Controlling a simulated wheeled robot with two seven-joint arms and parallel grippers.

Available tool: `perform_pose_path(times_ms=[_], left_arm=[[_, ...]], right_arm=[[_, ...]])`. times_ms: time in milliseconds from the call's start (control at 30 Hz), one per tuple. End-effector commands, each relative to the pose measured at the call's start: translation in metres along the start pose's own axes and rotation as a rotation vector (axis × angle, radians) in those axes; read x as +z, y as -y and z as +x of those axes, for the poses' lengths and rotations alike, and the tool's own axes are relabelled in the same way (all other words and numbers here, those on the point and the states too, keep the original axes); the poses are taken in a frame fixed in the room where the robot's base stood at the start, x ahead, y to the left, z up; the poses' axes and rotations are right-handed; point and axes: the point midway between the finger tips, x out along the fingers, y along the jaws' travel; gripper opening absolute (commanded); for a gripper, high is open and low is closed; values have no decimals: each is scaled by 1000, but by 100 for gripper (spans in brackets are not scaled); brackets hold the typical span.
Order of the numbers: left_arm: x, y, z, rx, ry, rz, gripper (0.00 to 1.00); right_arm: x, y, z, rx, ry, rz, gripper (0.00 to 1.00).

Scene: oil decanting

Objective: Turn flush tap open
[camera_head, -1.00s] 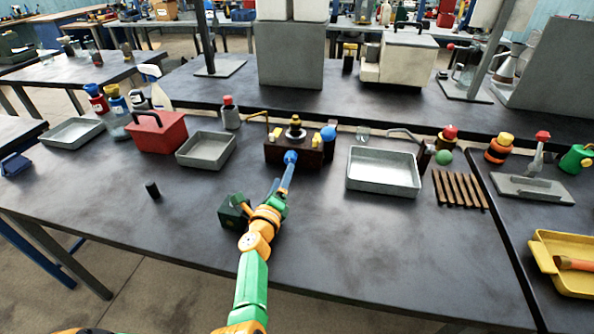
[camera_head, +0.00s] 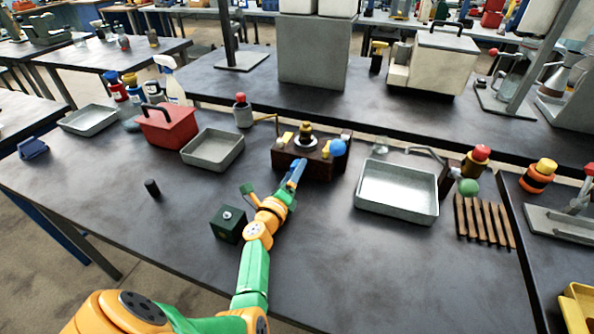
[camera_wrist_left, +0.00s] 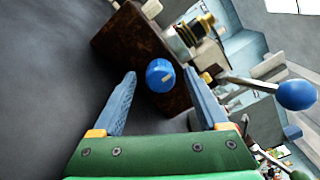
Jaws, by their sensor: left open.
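A dark brown block (camera_head: 318,165) with metal and brass fittings on top stands on the bench. A round blue knob (camera_wrist_left: 160,75) with a pale mark sits on its face, seen in the left wrist view. A lever with a blue ball (camera_wrist_left: 297,95) is to the right there; the ball also shows in the head view (camera_head: 337,147). I cannot tell which is the flush tap. My left gripper (camera_head: 297,172) is open in front of the block, its blue fingers on either side of the knob in the wrist view and apart from it. The knob is hidden in the head view.
A small dark green box (camera_head: 228,224) stands close left of my left arm. Grey trays flank the block, left (camera_head: 213,165) and right (camera_head: 395,215). A red toolbox (camera_head: 167,127), a black cylinder (camera_head: 152,188) and a slatted wooden rack (camera_head: 484,222) are further out. The front of the bench is mostly clear.

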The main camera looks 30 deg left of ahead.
Motion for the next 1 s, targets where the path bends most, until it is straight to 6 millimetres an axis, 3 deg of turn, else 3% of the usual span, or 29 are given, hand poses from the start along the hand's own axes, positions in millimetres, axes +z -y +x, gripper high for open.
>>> perform_pose_path(times_ms=[67, 367, 667, 1000], left_arm=[[0, 0, 0, 0, 0, 0, 76], [0, 0, 0, 0, 0, 0, 0], [0, 0, 0, 0, 0, 34, 0], [-1, 0, 0, -1, -1, 267, 0]], right_arm=[[0, 0, 0, 0, 1, 0, 70], [1, -2, 0, 3, 3, -2, 70], [2, -3, 1, 4, 3, -3, 70], [2, -3, 7, 4, 3, -2, 70]])
